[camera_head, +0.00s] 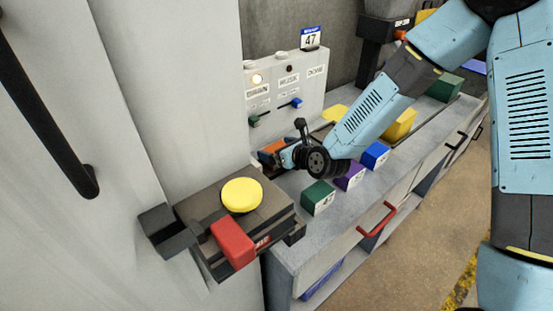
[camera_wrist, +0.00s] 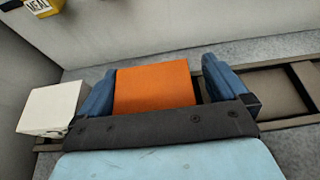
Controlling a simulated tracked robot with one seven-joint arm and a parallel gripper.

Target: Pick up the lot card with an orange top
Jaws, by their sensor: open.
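The lot card with an orange top (camera_wrist: 154,88) lies between the two blue fingers of my gripper (camera_wrist: 158,92) in the wrist view. The fingers stand apart, one on each side of it, with a small dark gap at the right finger. I cannot tell whether the left finger touches it. In the head view the orange top (camera_head: 271,147) shows only in part, beside my gripper (camera_head: 283,158) at the back of the counter near the grey panel. My wrist hides some of it.
A white block (camera_wrist: 50,108) sits left of the left finger, close to it. A dark rack with an empty slot (camera_wrist: 262,92) runs to the right. Green (camera_head: 318,197), purple (camera_head: 350,176) and blue (camera_head: 375,155) blocks stand along the counter's front. A grey panel (camera_head: 288,85) rises behind.

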